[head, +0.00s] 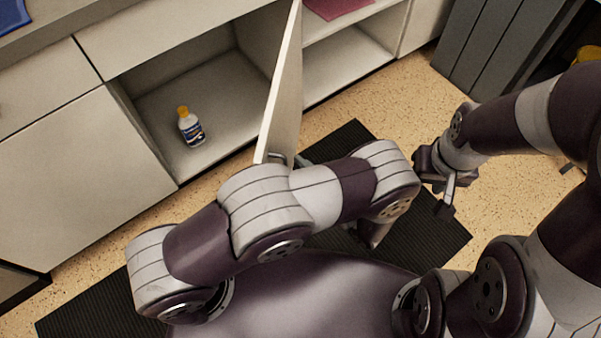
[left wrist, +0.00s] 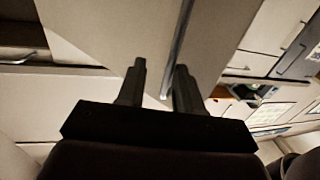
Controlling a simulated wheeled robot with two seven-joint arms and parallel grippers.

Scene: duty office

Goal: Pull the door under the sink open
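The door under the sink (head: 283,88) stands swung well open, seen nearly edge-on in the head view. A bit of its metal handle (head: 299,161) shows by its lower end, partly hidden behind my left arm. My left gripper (head: 372,236) is mostly hidden under its own wrist in the head view, to the right of the door. In the left wrist view, its two fingers (left wrist: 159,82) are apart, with a grey strip along a pale panel behind the gap; I cannot tell whether they touch it. My right gripper (head: 440,188) hangs empty further right, its finger gap unclear.
The open cupboard (head: 225,85) holds a small bottle with a yellow cap (head: 190,126). Open shelving (head: 345,60) lies right of the door. A dark ribbed mat (head: 350,145) covers the floor ahead. Grey lockers (head: 490,45) stand at the top right.

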